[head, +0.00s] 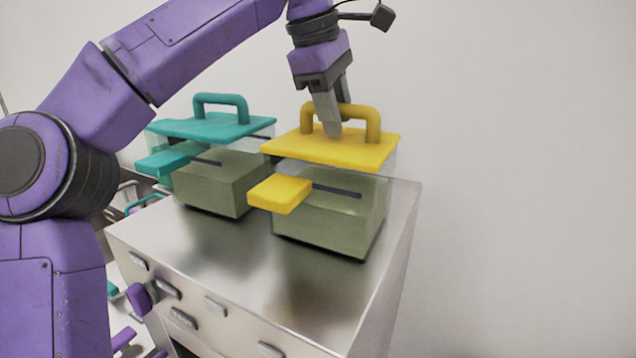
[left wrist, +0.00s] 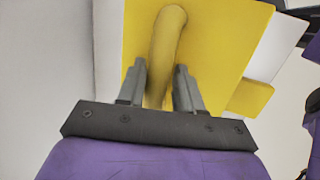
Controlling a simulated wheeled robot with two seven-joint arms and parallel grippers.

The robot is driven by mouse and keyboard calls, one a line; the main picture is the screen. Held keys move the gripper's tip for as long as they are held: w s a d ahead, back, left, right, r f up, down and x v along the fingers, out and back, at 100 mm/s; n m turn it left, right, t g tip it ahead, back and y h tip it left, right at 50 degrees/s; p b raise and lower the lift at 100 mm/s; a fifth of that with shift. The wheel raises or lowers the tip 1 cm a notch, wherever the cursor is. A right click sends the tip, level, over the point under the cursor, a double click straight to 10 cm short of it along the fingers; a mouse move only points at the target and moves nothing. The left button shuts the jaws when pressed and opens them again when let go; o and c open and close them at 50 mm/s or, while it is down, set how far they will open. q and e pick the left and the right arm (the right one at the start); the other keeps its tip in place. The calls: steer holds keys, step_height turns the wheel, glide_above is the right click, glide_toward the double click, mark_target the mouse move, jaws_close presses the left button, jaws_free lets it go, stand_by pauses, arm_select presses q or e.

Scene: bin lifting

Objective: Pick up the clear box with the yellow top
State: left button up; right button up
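The clear box with the yellow top (head: 345,225) stands upright on a metal cabinet in the head view. Its yellow lid (head: 350,152) carries an arched yellow handle (head: 372,125), and a yellow tab (head: 280,194) sticks out at its front. The handle also shows in the left wrist view (left wrist: 166,45), above the yellow lid (left wrist: 215,50). My left gripper (head: 333,130) is over the lid, pointing down at the handle. In the left wrist view its two fingers (left wrist: 161,80) are apart, one on each side of the handle, with a small gap visible. My right gripper is not in view.
A similar clear box with a teal top (head: 210,127) and teal handle stands close by on the left. The metal cabinet top (head: 310,285) is bare in front of both boxes. A plain wall (head: 520,150) is behind and to the right.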

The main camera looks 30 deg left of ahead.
arm_select(q)
steer(key=shift+w+d+f, duration=0.1)
steer(key=shift+w+d, duration=0.05)
steer(key=shift+d, duration=0.25)
steer(key=shift+a, duration=0.2)
jaws_close()
stand_by(1.1)
